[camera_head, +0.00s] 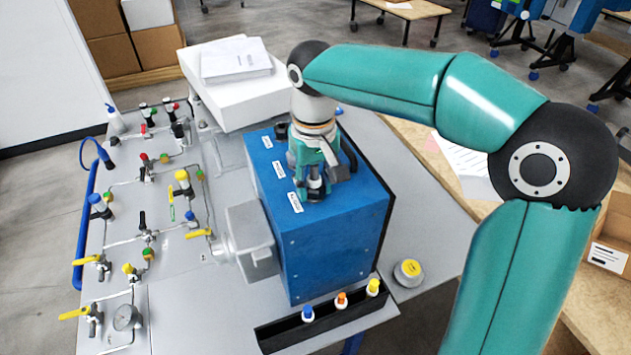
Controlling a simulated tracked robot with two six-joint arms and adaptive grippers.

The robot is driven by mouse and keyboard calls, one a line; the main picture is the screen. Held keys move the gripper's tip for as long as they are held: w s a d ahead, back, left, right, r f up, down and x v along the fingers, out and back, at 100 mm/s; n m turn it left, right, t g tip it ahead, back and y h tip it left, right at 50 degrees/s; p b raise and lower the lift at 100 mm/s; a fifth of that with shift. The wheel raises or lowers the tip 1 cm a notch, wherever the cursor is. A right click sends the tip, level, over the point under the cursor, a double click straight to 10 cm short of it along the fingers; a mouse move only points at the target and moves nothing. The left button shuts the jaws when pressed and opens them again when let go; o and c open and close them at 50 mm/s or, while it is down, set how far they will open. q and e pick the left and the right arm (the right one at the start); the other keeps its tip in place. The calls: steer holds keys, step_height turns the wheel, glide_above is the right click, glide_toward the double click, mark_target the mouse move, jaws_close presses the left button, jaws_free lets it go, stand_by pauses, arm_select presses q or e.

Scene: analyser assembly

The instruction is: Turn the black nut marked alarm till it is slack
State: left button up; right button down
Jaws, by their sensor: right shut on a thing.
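The blue analyser box (335,245) stands on the grey bench, with white labels along the left edge of its top. The lettering on the front label (296,202) is too small to read. My right gripper (314,188) points straight down onto the box top beside this label. It is shut on a black nut, which the fingers largely hide. Another black nut (281,131) shows near the back label (267,142). The fitting by the middle label (279,170) is hidden behind my gripper. My left gripper is not in view.
A panel of valves, pipes and a gauge (126,317) lies left of the box. A black rack (290,333) with small capped bottles is in front. A round yellow-topped container (408,272) stands at right. A white box (222,90) with papers is behind.

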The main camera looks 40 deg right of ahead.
steer(key=n, duration=0.8)
steer(key=shift+n, duration=0.4)
steer(key=c, duration=0.9)
jaws_free()
steer(key=shift+r, duration=5.05)
steer(key=shift+f, duration=0.1)
